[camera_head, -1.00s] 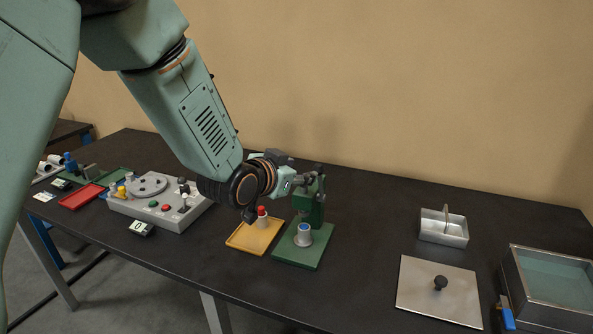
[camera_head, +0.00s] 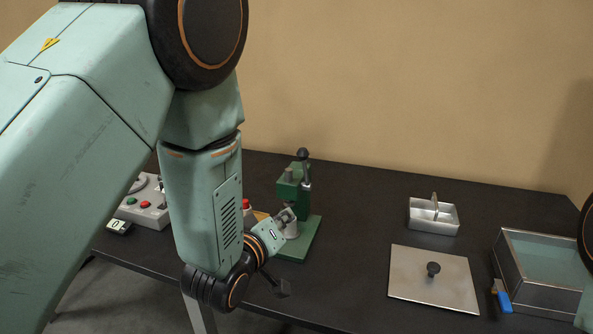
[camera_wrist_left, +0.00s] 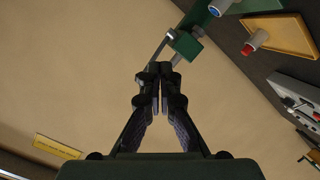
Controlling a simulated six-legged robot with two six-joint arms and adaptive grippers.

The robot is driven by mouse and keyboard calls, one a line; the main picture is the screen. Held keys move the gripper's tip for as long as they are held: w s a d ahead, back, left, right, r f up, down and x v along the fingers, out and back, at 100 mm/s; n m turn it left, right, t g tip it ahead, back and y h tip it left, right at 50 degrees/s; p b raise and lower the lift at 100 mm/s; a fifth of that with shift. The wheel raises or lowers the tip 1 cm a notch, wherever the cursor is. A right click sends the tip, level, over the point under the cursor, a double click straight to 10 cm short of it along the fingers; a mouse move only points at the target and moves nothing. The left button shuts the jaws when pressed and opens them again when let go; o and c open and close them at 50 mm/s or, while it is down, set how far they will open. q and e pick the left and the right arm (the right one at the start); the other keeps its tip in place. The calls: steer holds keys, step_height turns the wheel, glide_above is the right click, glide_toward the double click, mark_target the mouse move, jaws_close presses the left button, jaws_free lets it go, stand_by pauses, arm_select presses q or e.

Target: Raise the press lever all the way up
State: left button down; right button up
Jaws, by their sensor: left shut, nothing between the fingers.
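The green press (camera_head: 291,190) stands on its green base on the dark bench, and its body shows at the top of the left wrist view (camera_wrist_left: 187,45). Its lever (camera_head: 306,172) points steeply upward, with a black knob at the top, above the press body. My left gripper (camera_head: 288,214) is shut and empty, low in front of the press and below the knob. In the left wrist view its fingers (camera_wrist_left: 153,90) are together, near the lever's grey rod; contact cannot be told. A grey cylinder on the base is partly hidden by the gripper. My right gripper is out of view.
A red-capped piece (camera_head: 246,204) on a yellow tray is mostly hidden behind my left arm. A control box (camera_head: 150,205) is left. A divided metal tray (camera_head: 433,226), a flat plate with a knob (camera_head: 410,287) and a liquid-filled tank (camera_head: 540,300) are right. Bench between is clear.

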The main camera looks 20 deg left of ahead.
arm_select(q)
step_height(320, 180, up, 4)
steer(key=s+a+n+t+y, duration=0.1)
steer(key=n+t, duration=0.2)
steer(key=n, duration=0.5)
steer(key=n+p, duration=0.2)
steer(key=n, duration=0.1)
glide_toward(301, 156)
steer(key=w, duration=0.7)
steer(key=shift+d, duration=0.1)
steer(key=shift+s+r, duration=0.1)
